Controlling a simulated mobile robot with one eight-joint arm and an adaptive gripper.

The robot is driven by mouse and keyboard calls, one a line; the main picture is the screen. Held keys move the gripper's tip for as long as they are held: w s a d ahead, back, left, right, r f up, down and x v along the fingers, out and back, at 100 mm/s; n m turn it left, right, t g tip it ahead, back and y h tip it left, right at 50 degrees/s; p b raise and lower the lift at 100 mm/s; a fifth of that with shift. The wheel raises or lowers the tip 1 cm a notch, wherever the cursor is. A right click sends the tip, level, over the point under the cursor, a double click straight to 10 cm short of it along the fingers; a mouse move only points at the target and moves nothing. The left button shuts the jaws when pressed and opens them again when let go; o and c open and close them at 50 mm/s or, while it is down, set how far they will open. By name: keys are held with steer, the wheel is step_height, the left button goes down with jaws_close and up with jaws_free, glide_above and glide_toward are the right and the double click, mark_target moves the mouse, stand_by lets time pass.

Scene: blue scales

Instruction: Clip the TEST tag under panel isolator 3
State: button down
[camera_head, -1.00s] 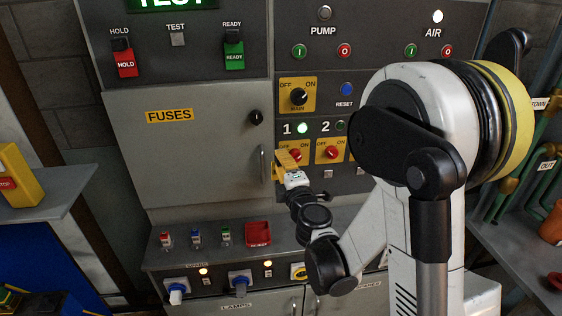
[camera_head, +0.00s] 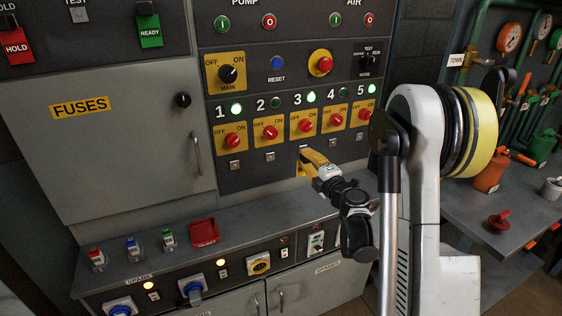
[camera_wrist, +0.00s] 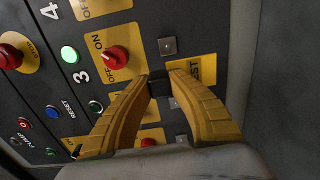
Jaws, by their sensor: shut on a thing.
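My gripper (camera_head: 305,163) is at the panel, just below isolator 3 (camera_head: 305,125). In the wrist view my gripper's yellow fingers (camera_wrist: 160,84) are shut on a small black piece. Isolator 3 (camera_wrist: 115,58) is a red knob on a yellow plate. A small square grey plate (camera_wrist: 168,46) sits below it on the panel, beside the fingertips. The tag looks apart from this plate, but I cannot tell its depth from the panel.
Isolator 2 (camera_head: 269,132) and isolator 4 (camera_head: 335,119) flank isolator 3, each with a small square plate below. The grey ledge (camera_head: 240,222) under the panel holds a red tray (camera_head: 204,232) and several small coloured padlock-like items at left. A side bench (camera_head: 500,215) stands at right.

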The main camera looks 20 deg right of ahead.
steer(key=d, duration=0.1)
steer(key=d+f, duration=0.2)
steer(key=shift+s+d+f+b, duration=0.1)
steer(key=shift+s+d+b, duration=0.15)
steer(key=shift+b, duration=0.1)
steer(key=shift+w+a, duration=0.1)
steer(key=shift+w, duration=0.05)
steer(key=w+p, duration=0.1)
steer(key=w, duration=0.4)
steer(key=shift+w+a, duration=0.1)
steer(key=shift+w, duration=0.15)
steer(key=shift+b, duration=0.5)
stand_by(2.0)
steer(key=shift+w, duration=0.45)
stand_by(0.4)
steer(key=c, duration=1.2)
jaws_free()
steer(key=shift+w, duration=0.1)
steer(key=shift+c, duration=0.2)
